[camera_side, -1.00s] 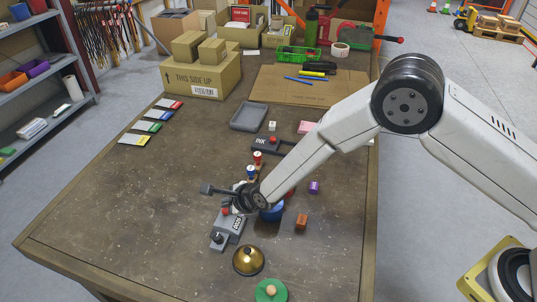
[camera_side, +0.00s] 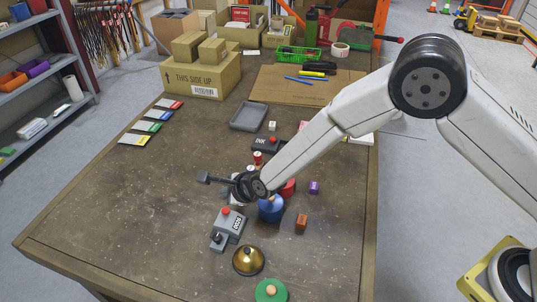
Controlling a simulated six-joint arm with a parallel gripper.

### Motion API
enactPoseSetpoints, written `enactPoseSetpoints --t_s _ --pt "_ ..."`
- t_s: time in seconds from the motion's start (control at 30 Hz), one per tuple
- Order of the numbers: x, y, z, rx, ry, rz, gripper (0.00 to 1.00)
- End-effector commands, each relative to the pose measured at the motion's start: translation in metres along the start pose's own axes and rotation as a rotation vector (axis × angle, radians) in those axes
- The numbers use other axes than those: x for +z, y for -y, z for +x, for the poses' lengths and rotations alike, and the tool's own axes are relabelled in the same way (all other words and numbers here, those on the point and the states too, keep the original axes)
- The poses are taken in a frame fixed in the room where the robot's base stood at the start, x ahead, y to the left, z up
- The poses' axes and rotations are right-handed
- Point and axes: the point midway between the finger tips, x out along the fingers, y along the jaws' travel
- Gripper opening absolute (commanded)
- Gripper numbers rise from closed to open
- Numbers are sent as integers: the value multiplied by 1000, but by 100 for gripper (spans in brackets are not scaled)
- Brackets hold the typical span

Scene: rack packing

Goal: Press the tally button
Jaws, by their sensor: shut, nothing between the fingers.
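The tally counter (camera_side: 229,229) is a grey box on the table. It has a red button (camera_side: 226,211) on its far end, a small digit display whose reading is too small to tell, and a dark knob at its near end. My gripper (camera_side: 237,202) is shut and empty. It is above and a little beyond the red button, apart from it, and the button is in full view. The fingertips are small and partly lost against the dark gripper body.
A blue rounded object (camera_side: 270,209) stands close to the right of my gripper. A brass bell (camera_side: 248,260) and a green disc (camera_side: 271,291) are in front.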

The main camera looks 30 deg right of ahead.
Motion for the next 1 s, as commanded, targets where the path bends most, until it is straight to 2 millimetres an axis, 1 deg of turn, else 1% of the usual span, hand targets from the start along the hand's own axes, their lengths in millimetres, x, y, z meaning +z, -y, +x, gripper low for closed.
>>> enactPoseSetpoints --t_s 0.23,0.87,1.0 --pt "7 7 -10 0 1 -1 0" --pt "7 7 -10 0 0 -1 0" --pt "5 10 -13 2 -4 -17 0"
